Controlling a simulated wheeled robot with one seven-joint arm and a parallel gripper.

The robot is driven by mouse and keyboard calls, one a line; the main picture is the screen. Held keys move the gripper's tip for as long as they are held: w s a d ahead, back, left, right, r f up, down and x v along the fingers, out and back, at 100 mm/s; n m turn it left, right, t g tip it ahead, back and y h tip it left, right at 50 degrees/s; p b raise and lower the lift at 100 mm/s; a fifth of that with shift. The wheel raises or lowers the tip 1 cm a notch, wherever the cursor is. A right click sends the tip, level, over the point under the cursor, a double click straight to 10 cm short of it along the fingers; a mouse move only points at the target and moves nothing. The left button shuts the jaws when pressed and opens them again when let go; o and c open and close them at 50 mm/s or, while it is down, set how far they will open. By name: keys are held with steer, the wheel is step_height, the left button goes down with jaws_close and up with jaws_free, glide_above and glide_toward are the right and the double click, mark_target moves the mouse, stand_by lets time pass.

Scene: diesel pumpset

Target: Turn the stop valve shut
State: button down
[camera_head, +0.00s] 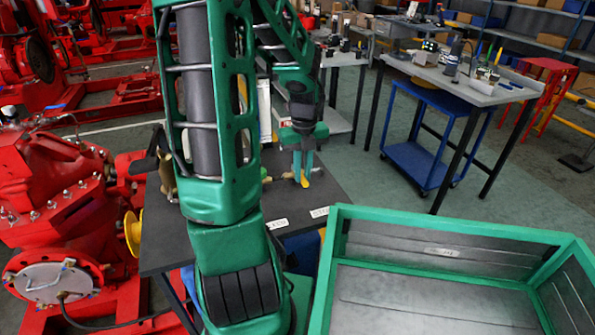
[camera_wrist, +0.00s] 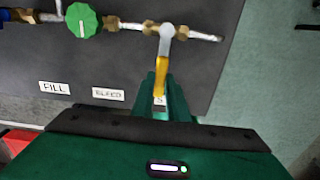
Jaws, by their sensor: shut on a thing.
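The stop valve shows in the wrist view as a yellow lever (camera_wrist: 161,72) with a pale round pivot (camera_wrist: 167,31) on a brass and silver pipe (camera_wrist: 130,25). The lever points down the picture, roughly crosswise to the pipe. My gripper (camera_wrist: 164,86) is shut on the lever, with a green finger on each side of it. In the head view my gripper (camera_head: 304,162) reaches down to the dark bench, and the yellow lever (camera_head: 304,181) shows at its fingertips.
A green knob (camera_wrist: 83,21) sits further left on the pipework, above the FILL label (camera_wrist: 54,87) and BLEED label (camera_wrist: 108,94). A green-rimmed tray (camera_head: 440,226) is at the front right. Red pump machinery (camera_head: 60,185) stands at left. A grey workbench (camera_head: 455,82) stands behind.

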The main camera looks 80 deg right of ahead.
steer(key=shift+w+a, duration=0.1)
steer(key=shift+a, duration=0.05)
steer(key=c, duration=1.7)
jaws_free()
steer(key=shift+r, duration=0.15)
step_height(320, 180, up, 10)
steer(key=shift+w+r, duration=0.1)
steer(key=shift+r, duration=0.1)
